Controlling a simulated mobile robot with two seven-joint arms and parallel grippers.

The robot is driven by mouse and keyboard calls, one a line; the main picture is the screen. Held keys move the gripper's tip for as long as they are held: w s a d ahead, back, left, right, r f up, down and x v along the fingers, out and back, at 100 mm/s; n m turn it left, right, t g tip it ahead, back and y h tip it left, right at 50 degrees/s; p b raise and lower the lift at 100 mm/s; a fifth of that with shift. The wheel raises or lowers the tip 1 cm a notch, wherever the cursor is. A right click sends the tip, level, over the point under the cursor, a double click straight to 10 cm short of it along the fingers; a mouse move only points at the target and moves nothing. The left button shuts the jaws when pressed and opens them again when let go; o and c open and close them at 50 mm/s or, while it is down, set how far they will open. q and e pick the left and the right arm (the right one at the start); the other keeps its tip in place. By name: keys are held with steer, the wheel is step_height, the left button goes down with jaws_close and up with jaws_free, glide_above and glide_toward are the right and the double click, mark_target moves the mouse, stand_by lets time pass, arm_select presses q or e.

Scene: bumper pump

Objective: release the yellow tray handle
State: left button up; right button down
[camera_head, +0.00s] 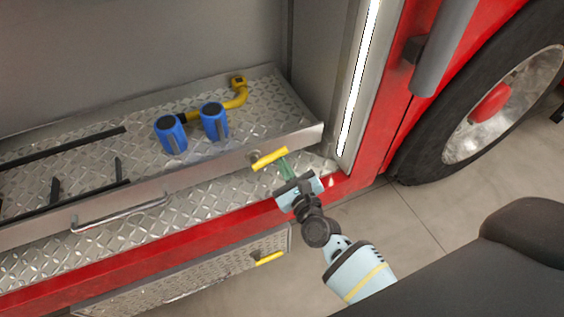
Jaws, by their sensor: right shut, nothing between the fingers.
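The yellow tray handle (269,158) sits at the right end of the front lip of the metal tray (225,153). My right gripper (286,167) is just below and to the right of the handle, its greenish fingers shut with nothing between them. The fingertips are close to the handle; I cannot tell whether they touch it. My left gripper is not in view.
Two blue cylinders (170,134) and a yellow bent pipe (236,100) lie on the tray. Black rails (65,145) are at the left. A lower drawer has another yellow handle (269,258). A red truck body and wheel (490,105) stand at the right.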

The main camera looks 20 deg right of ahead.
mark_target(279, 153)
steer(key=r+n+p, duration=0.1)
steer(key=n, duration=0.1)
steer(key=r+n+p, duration=0.2)
steer(key=shift+a+n, duration=0.2)
steer(key=shift+n, duration=0.2)
steer(key=n+p, duration=0.1)
steer(key=n, duration=0.1)
steer(key=a+r+n+p, duration=0.1)
steer(key=r+n+p, duration=0.1)
steer(key=n, duration=0.1)
steer(key=shift+a+r+n+y, duration=0.15)
steer(key=shift+a+n+y, duration=0.1)
steer(key=shift+n+y, duration=0.05)
steer(key=shift+a+r+n+p, duration=0.3)
steer(key=shift+a+n+p, duration=0.2)
steer(key=shift+n+p, duration=0.45)
steer(key=shift+s+a+r+n+g, duration=0.15)
steer(key=shift+n+g, duration=0.15)
steer(key=shift+n, duration=0.25)
steer(key=shift+a, duration=0.35)
